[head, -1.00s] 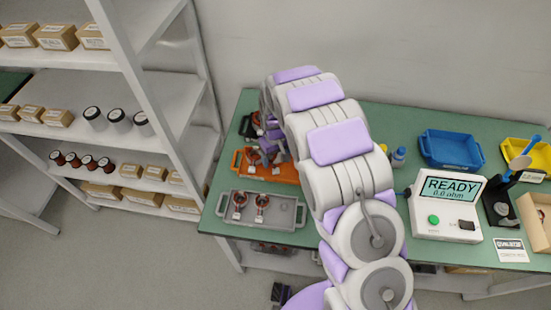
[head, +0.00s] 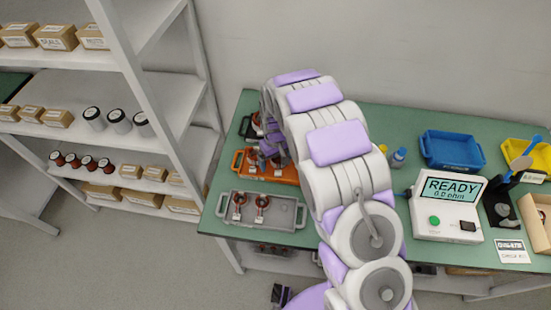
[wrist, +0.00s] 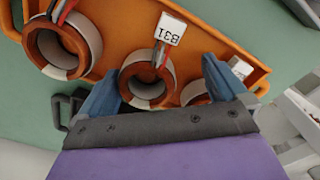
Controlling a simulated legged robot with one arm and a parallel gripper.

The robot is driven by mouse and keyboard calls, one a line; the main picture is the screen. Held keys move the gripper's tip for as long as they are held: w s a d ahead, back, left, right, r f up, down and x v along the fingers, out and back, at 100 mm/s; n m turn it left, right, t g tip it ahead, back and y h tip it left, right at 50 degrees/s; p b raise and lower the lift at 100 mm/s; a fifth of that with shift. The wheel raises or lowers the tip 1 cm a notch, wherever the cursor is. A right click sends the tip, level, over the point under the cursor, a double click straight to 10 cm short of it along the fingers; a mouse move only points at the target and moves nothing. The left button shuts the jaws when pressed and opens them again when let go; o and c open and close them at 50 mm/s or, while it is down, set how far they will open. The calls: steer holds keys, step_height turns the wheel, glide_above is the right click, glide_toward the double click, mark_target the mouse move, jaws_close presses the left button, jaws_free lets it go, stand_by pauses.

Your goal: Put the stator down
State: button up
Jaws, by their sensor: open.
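In the wrist view, my gripper (wrist: 162,68) is open, with its two blue fingers spread. A copper-brown ring stator (wrist: 133,82) with a white tag reading B31 lies between the fingers in the orange tray (wrist: 215,38). I cannot tell whether a finger touches it. A second stator (wrist: 40,62) lies to its left, and a third (wrist: 193,90) is mostly hidden by my gripper. In the head view, my arm covers much of the orange tray (head: 283,178), and the gripper's fingertips are hard to make out there.
A grey tray (head: 285,222) with two tagged stators stands at the bench's front left, its right part empty. A tester reading READY (head: 450,208), a blue bin (head: 450,150) and a yellow bin (head: 520,147) stand to the right. Shelves (head: 165,110) stand left of the bench.

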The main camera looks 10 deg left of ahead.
step_height(320, 180, up, 17)
steer(key=p, duration=0.3)
steer(key=shift+s+d+p, duration=0.2)
steer(key=shift+d+p, duration=0.05)
steer(key=shift+p, duration=0.15)
steer(key=shift+r, duration=0.1)
steer(key=s+d+r+m, duration=0.2)
steer(key=s+d+r, duration=0.45)
steer(key=d, duration=0.25)
steer(key=s+d+r+m, duration=0.2)
steer(key=s+d+r, duration=0.3)
steer(key=s+d, duration=0.35)
steer(key=s+d+m+g, duration=0.1)
steer(key=s+d, duration=0.3)
steer(key=s, duration=0.6)
steer(key=s+d+r+m, duration=0.1)
steer(key=s+d+m, duration=0.2)
steer(key=s, duration=0.8)
steer(key=shift+d+r+g, duration=0.25)
steer(key=shift+d+g, duration=0.1)
steer(key=shift+g, duration=0.05)
steer(key=shift+c, duration=0.4)
